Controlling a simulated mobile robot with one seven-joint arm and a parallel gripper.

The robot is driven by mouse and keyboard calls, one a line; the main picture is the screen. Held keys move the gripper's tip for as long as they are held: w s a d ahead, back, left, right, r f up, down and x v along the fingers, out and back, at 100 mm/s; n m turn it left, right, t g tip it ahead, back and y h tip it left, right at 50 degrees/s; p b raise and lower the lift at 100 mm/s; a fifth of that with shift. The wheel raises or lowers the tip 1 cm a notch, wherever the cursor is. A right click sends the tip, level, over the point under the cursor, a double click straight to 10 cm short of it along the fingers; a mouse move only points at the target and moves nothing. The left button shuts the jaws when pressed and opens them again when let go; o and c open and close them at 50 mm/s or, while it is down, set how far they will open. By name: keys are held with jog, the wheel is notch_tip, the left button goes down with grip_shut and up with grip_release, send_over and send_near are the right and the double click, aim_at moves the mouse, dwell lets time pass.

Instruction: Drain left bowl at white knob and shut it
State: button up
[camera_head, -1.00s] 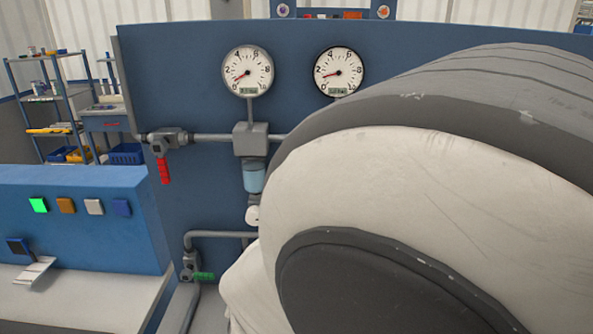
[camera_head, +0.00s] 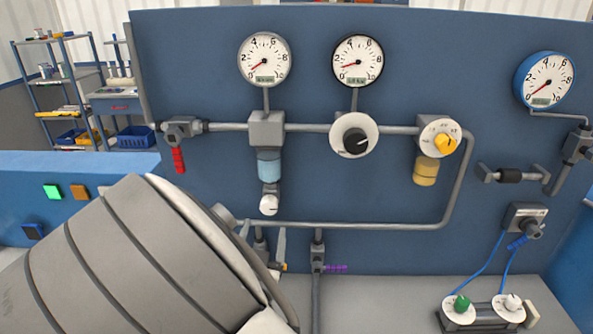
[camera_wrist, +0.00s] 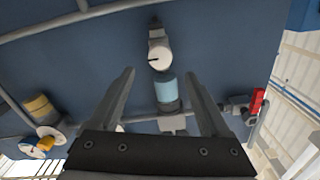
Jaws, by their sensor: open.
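The left bowl (camera_head: 269,164) is light blue and hangs under a grey block on the blue panel. The white knob (camera_head: 268,205) sits just below the bowl. In the wrist view, the picture is upside down: the white knob (camera_wrist: 159,56) shows beyond the fingertips, with a dark mark on its face. The blue bowl (camera_wrist: 167,92) shows between the fingers. My gripper (camera_wrist: 160,76) is open and empty, apart from the knob. In the head view, my gripper (camera_head: 262,236) is partly hidden by my arm, and its fingertips are just below the knob.
A grey pipe (camera_head: 350,226) runs across below the knob, near the fingers. A purple-handled valve (camera_head: 335,268) is right of the gripper. A red-handled valve (camera_head: 178,158) is at left. A yellow bowl (camera_head: 426,170) and black dial (camera_head: 354,140) are further right.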

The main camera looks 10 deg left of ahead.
aim_at(269, 209)
jog(key=w, duration=0.8)
jog(key=shift+w+a+p, duration=0.1)
jog(key=shift+a+p, duration=0.15)
jog(key=shift+p, duration=0.1)
jog(key=shift+c, duration=0.2)
grip_shut()
